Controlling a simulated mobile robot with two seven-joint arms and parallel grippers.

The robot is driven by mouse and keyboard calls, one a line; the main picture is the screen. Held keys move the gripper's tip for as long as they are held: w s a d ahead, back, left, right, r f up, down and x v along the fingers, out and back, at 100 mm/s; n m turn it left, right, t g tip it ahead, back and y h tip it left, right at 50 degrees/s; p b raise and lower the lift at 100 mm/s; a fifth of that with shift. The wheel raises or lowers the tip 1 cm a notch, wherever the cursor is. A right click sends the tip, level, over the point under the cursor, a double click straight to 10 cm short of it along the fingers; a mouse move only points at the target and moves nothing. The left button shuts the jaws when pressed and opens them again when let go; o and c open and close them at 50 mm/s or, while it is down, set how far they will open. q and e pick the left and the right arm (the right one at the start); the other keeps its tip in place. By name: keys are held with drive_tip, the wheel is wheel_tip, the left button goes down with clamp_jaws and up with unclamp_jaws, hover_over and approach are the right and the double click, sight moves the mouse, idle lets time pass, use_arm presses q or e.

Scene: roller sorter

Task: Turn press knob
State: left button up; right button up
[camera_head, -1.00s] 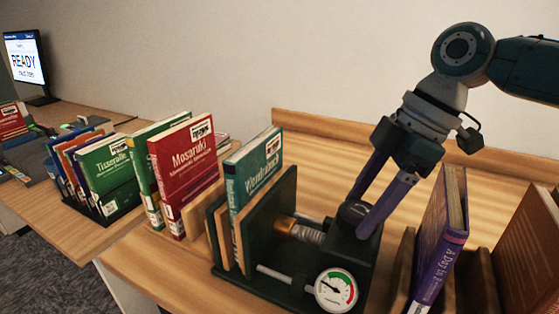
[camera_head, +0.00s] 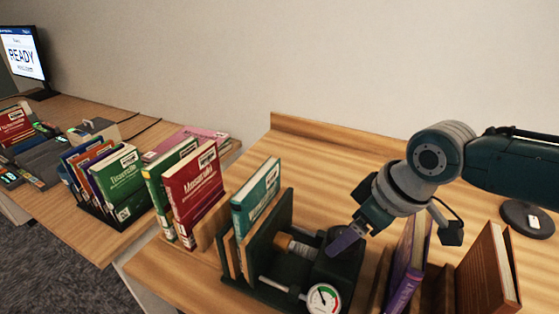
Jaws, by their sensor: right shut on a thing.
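The dark green press (camera_head: 337,272) stands on the wooden table, with a round gauge (camera_head: 323,298) on its front. A teal book (camera_head: 257,198) stands upright between boards at the press's upright dark plate (camera_head: 268,232). A brass-coloured spindle (camera_head: 293,246) runs between that plate and the housing. My right gripper (camera_head: 343,242) comes down from the upper right onto the top of the housing and is shut on the knob there. One purple-grey finger shows in front; the knob and the other finger are mostly hidden. My left gripper is not in view.
A purple book (camera_head: 407,265) and a brown book (camera_head: 488,270) stand in a wooden rack right of the press. Red (camera_head: 195,192) and green books stand to its left. The table behind the press is clear.

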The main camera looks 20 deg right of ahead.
drive_tip(key=shift+a+m, duration=0.1)
drive_tip(key=shift+m, duration=0.2)
drive_tip(key=o, duration=1.4)
drive_tip(key=shift+c, duration=0.2)
drive_tip(key=p+v, duration=0.2)
drive_tip(key=v, duration=0.8)
drive_tip(key=shift+s, duration=0.1)
